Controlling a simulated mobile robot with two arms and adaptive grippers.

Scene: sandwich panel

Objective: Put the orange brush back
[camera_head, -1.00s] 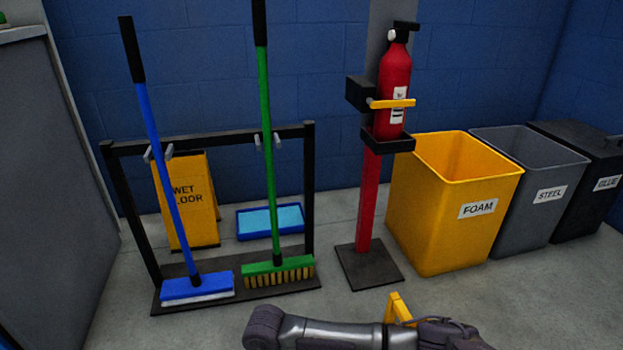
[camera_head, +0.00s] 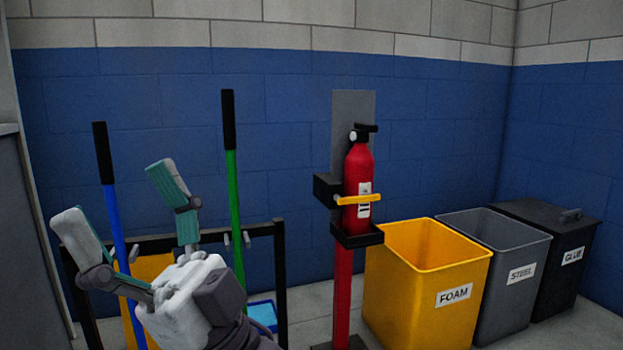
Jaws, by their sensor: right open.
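No orange brush shows in this view. The black tool rack (camera_head: 281,285) stands against the wall at the left, partly hidden by my right gripper. A blue-handled brush (camera_head: 110,215) and a green-handled brush (camera_head: 233,190) hang upright on it; their heads are out of sight now. My right gripper (camera_head: 113,193) is open and empty, fingers spread and pointing up, in front of the rack's left part. It overlaps the blue handle in the picture; I cannot tell how far apart they are. My left gripper is not in view.
A fire extinguisher (camera_head: 358,185) sits on a red stand (camera_head: 342,290) right of the rack. The yellow FOAM bin (camera_head: 423,295), grey STEEL bin (camera_head: 500,285) and black GLUE bin (camera_head: 560,260) stand at the right. A yellow sign (camera_head: 150,268) and blue tray (camera_head: 262,313) are behind the rack.

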